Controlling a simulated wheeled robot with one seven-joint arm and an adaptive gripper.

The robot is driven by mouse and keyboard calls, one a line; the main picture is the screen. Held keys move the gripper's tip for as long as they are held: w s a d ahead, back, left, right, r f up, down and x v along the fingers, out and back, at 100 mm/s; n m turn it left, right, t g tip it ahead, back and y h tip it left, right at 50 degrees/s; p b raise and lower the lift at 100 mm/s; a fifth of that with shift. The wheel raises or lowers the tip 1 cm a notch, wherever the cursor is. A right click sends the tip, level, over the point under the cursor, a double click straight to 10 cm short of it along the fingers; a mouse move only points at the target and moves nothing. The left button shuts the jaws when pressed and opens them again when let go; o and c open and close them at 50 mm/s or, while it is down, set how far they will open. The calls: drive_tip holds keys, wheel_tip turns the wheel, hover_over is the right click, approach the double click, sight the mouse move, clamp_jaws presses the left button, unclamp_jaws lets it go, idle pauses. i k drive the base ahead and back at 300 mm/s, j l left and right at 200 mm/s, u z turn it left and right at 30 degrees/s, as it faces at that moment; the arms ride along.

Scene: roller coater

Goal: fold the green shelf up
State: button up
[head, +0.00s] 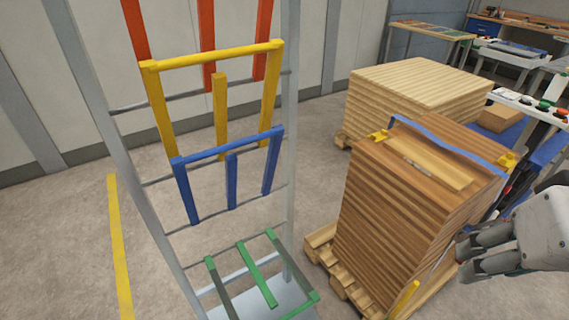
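The green shelf (258,274) is at the bottom of the grey metal rack (118,150). Its bars stick out from the rack toward the camera, roughly level, with the front bar (300,306) at the lower edge of the view. The blue shelf (231,180), yellow shelf (220,105) and red shelf (207,45) above it stand upright against the rack. My gripper (462,256) is at the right edge, well right of the green shelf and apart from it. Its two fingers point left, with a gap between them and nothing held.
A tall stack of brown boards (400,215) on a wooden pallet (330,262) stands between my gripper and the rack. A paler board stack (420,85) is behind it. Worktables line the back right. The floor left of the rack is clear, with a yellow line (119,245).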

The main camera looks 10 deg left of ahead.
sight(314, 298)
drive_tip(key=u, duration=0.85)
drive_tip(key=k+j+u, duration=0.2)
drive_tip(key=k+j, duration=0.2)
drive_tip(key=j, duration=0.2)
drive_tip(key=k+j+u, duration=0.1)
drive_tip(key=j, duration=0.25)
drive_tip(key=k+j, duration=0.3)
drive_tip(key=j+u, duration=0.05)
